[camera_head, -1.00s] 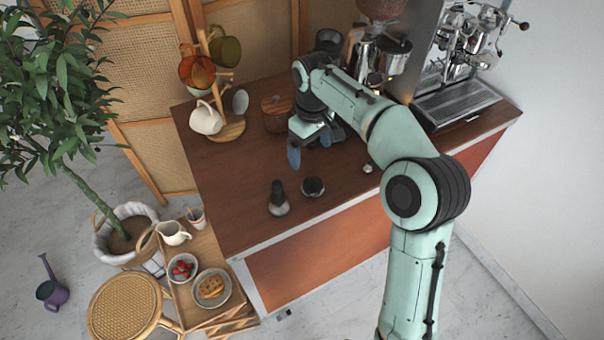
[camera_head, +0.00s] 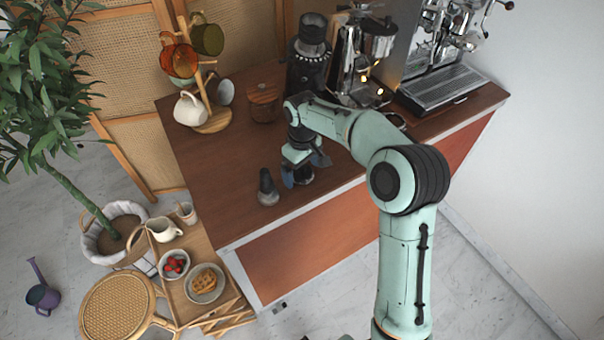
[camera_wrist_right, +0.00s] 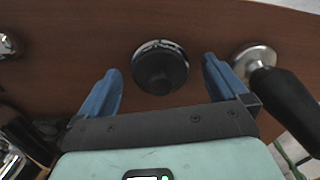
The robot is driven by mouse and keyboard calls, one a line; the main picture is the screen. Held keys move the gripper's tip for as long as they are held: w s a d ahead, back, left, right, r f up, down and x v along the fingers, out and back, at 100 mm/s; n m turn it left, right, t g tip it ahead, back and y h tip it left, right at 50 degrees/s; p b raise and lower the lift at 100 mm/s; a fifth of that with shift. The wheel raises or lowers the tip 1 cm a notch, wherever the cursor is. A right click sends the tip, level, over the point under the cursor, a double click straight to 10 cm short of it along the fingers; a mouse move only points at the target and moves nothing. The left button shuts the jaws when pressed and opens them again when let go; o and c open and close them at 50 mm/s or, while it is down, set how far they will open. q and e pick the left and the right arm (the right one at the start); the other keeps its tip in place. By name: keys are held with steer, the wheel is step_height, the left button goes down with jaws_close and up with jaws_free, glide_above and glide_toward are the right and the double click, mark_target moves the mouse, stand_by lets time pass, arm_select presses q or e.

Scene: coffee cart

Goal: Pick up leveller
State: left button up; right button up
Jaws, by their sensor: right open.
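The leveller (camera_head: 304,176) is a short round black knob with a metal rim at its base, standing on the brown counter. My right gripper (camera_head: 305,168) is above it in the head view and partly covers it. In the right wrist view the leveller (camera_wrist_right: 160,70) lies between the two blue fingertips of my open right gripper (camera_wrist_right: 162,72), with gaps on both sides. It is not gripped. My left gripper is not in view.
A tamper (camera_head: 267,188) with a long black handle stands close left of the leveller; the wrist view shows this tamper (camera_wrist_right: 285,95) just outside one finger. A mug tree (camera_head: 212,118), a wooden-lidded jar (camera_head: 263,103) and a coffee grinder (camera_head: 307,65) stand farther back.

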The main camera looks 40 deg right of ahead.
steer(key=c, duration=1.2)
steer(key=shift+c, duration=0.3)
steer(key=shift+r, duration=0.1)
